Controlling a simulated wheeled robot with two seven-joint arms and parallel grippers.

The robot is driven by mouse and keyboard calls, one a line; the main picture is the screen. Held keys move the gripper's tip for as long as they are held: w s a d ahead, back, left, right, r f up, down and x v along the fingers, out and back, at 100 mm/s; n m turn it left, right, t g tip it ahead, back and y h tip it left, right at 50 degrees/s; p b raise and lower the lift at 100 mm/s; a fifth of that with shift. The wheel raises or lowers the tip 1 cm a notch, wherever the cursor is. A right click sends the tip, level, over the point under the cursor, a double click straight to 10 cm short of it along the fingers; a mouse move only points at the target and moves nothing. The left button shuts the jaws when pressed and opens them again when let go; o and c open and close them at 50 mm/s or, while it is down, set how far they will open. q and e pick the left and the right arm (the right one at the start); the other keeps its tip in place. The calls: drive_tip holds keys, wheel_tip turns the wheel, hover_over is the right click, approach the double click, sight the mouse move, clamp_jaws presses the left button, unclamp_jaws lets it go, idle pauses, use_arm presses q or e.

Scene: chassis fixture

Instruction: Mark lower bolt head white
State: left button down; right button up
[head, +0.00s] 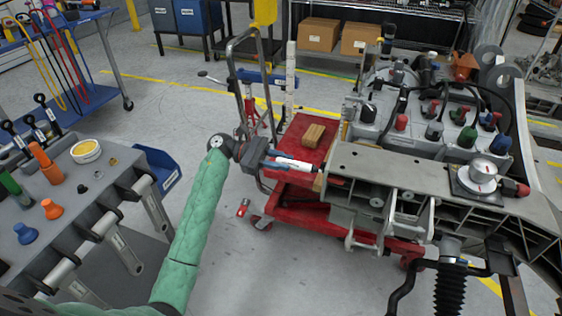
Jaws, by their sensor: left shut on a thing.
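My left gripper (262,164) is shut on a white marker (294,164) with blue at its gripper end. The marker lies nearly level and points right, towards the left end of the grey chassis beam (405,168). I cannot tell whether its tip touches anything. Round, bolt-like heads show on the beam's front side, one on the left (376,202) and one to its right (407,195). I cannot tell which is the lower bolt head or whether either is marked. My right gripper is not in view.
A grey bench (75,205) with coloured caps and a yellow-white tin (86,150) is at left. A round gauge (482,176) sits on the beam.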

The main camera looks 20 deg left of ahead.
use_arm(q)
drive_tip(key=shift+a+f+b, duration=0.1)
drive_tip(key=shift+a+b, duration=0.25)
drive_tip(key=shift+b, duration=0.1)
drive_tip(key=shift+w+a+b, duration=0.1)
drive_tip(key=shift+a+b, duration=1.7)
drive_tip(key=shift+a, duration=0.75)
